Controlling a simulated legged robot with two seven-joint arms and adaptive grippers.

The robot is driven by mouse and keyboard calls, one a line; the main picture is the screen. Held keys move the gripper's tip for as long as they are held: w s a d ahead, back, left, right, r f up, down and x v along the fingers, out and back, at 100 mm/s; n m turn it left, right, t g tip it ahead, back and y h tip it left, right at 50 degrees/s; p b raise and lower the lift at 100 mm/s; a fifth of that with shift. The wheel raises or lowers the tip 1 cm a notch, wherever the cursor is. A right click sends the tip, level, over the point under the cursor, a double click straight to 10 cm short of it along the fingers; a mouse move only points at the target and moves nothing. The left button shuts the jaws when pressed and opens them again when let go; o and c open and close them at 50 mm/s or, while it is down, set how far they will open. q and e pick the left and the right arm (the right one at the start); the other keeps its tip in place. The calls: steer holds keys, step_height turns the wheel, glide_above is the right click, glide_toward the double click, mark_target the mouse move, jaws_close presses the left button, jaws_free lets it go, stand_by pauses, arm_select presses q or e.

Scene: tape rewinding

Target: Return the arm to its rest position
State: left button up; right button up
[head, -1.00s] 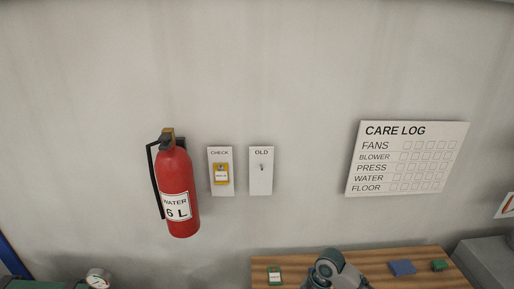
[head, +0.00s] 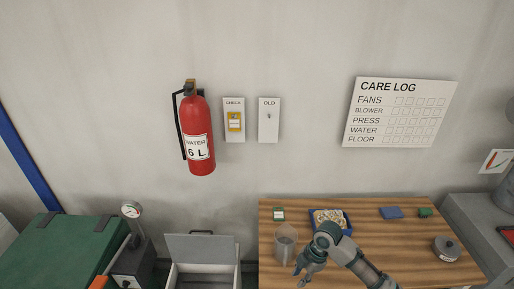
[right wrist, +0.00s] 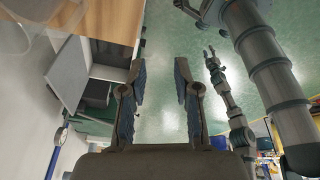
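My right arm comes in from the lower right of the head view. Its gripper (head: 303,272) is tilted downward in front of the wooden table's left part, by a clear container. In the right wrist view the right gripper (right wrist: 157,75) has its two fingers well apart, with nothing between them but the green floor behind. An arm of mine, seemingly the left one (right wrist: 211,58), shows small in the right wrist view; its fingers are too small to read. The left gripper does not show in the head view.
The wooden table (head: 400,240) bears a clear container (head: 285,243), a blue tray (head: 345,217), a blue block (head: 391,212) and a grey round tin (head: 446,248). An open grey box (head: 202,248) and a green case (head: 65,250) stand left. A fire extinguisher (head: 198,130) hangs on the wall.

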steer(key=s+a+f+m+t+y, duration=0.15)
steer(key=s+a+f+m, duration=0.25)
steer(key=s+f+m, duration=0.55)
steer(key=s+d+f+m+t+h, duration=0.1)
steer(key=s+d+f+m+h, duration=0.15)
steer(key=s+d+m, duration=0.35)
steer(key=s+d+f+m+t+h, duration=0.2)
steer(key=s+d+f+m, duration=0.1)
steer(key=s+d+m, duration=0.4)
step_height(320, 180, down, 27)
steer(key=s+a+n+g, duration=0.1)
steer(key=s+n+g, duration=0.1)
steer(key=n, duration=0.1)
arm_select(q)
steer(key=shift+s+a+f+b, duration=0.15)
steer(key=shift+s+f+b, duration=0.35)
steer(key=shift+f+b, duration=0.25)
arm_select(e)
steer(key=s+d+f, duration=0.3)
steer(key=s+f, duration=1.3)
steer(key=s, duration=0.1)
steer(key=shift+s+f+g, duration=0.35)
steer(key=shift+s+g, duration=0.05)
steer(key=shift+g, duration=0.05)
